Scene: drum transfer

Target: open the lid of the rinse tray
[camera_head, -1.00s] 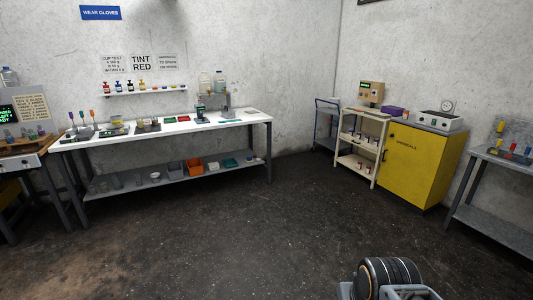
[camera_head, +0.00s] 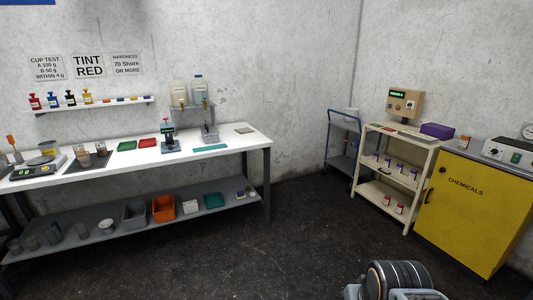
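I cannot tell for sure which thing is the rinse tray. A white box-shaped device (camera_head: 509,153) with a dark knob and a small green mark stands on the yellow cabinet at the right edge, its top partly in view. A grey open bin (camera_head: 134,216) and an orange open bin (camera_head: 163,208) sit on the lower shelf of the long bench. No lid shows clearly on any tray. A dark ridged cylinder with grey bars at the bottom edge moves with my view and seems part of me. My gripper's fingers do not show.
The long white bench (camera_head: 235,137) stands along the left wall, with a scale (camera_head: 34,170) and several small items. A cream trolley (camera_head: 410,157), a blue-framed cart (camera_head: 343,142) and the yellow chemicals cabinet (camera_head: 470,215) stand right. The dark floor (camera_head: 270,262) between is clear.

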